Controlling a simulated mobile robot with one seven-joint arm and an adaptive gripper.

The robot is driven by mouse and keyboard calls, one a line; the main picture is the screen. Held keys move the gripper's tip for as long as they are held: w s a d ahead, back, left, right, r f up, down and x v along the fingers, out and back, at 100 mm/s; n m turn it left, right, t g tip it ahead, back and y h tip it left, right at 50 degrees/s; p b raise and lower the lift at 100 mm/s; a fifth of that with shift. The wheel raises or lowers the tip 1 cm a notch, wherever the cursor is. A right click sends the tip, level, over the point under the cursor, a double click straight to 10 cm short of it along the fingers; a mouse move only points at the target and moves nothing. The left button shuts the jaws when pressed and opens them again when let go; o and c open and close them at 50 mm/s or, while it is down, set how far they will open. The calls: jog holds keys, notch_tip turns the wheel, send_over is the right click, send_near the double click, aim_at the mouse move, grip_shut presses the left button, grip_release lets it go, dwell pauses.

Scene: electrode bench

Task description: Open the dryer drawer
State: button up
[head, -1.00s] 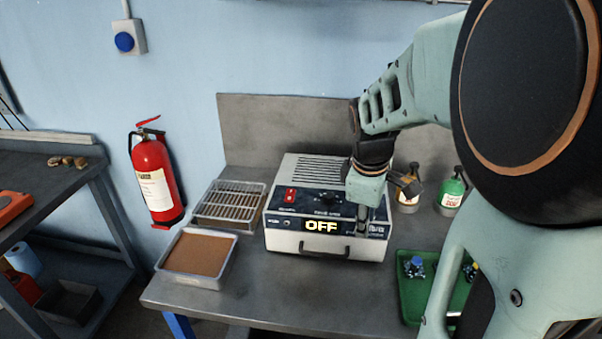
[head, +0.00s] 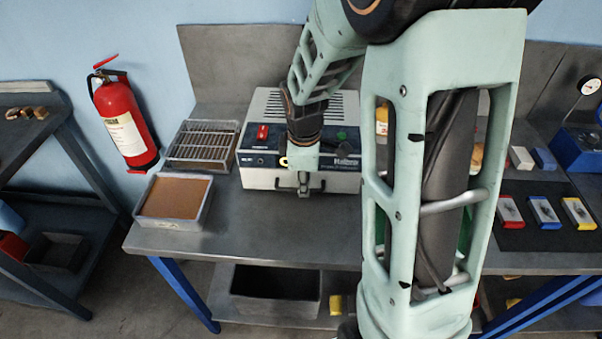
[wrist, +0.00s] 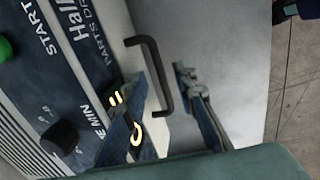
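The dryer (head: 262,172) is a white box with a dark control panel, standing on the grey bench. Its drawer front carries a black bar handle (wrist: 154,62), clear in the wrist view and mostly hidden behind my gripper in the head view. The drawer looks closed. My gripper (head: 303,188) is in front of the drawer, pointing down. In the wrist view my gripper (wrist: 161,76) is open, with one finger on the panel side of the handle and the other on the outer side. I cannot tell whether either finger touches the bar.
A wire rack tray (head: 187,166) and a tray of brown grains (head: 150,226) stand left of the dryer. A fire extinguisher (head: 125,125) hangs on the wall. Bench in front of the dryer is clear. My arm hides much of the right side.

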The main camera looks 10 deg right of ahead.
jog(key=shift+w+f, duration=0.15)
jog(key=shift+f, duration=0.65)
jog(key=shift+d, duration=0.1)
grip_shut()
